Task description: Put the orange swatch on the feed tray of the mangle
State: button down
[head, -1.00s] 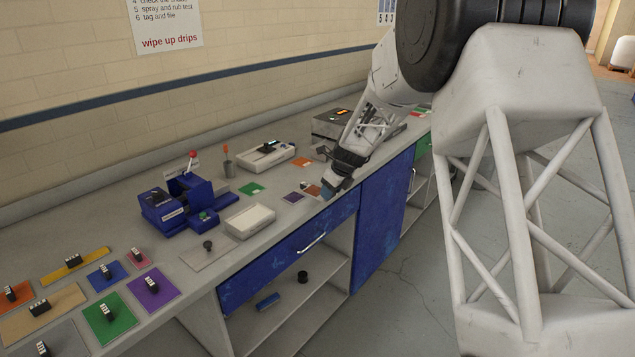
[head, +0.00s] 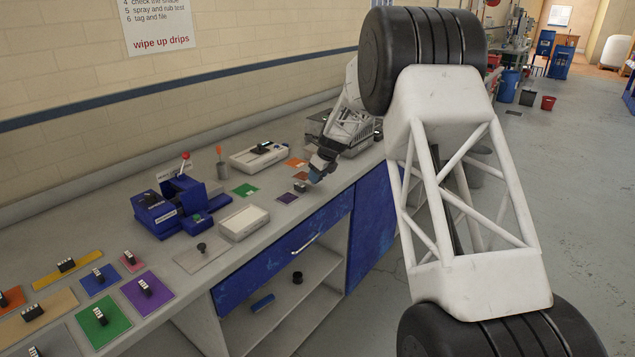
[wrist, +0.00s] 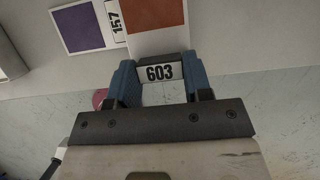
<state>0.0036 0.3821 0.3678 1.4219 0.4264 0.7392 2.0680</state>
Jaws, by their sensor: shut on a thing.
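My gripper (head: 315,174) is shut on the tag block marked 603 (wrist: 159,72) of a rust-orange swatch (wrist: 154,14). In the head view this swatch (head: 300,176) appears a little above the counter's front edge, left of my gripper. In the wrist view it extends beyond the fingertips, and its far end is out of frame. A brighter orange piece (head: 297,162) lies flat on the counter behind it. The blue machine with a red-knobbed lever (head: 172,205), apparently the mangle, stands further left. I cannot clearly make out its feed tray.
A purple swatch (head: 287,198) tagged 157 lies just left of the held swatch. Tagged swatches cover the counter's near left.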

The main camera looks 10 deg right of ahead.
jog(key=shift+w, duration=0.75)
jog(key=shift+f, duration=0.1)
jog(key=shift+f, duration=1.7)
jog(key=shift+f, duration=0.1)
jog(key=c, duration=0.8)
grip_release()
jog(key=shift+v, duration=6.1)
jog(key=shift+a, duration=0.1)
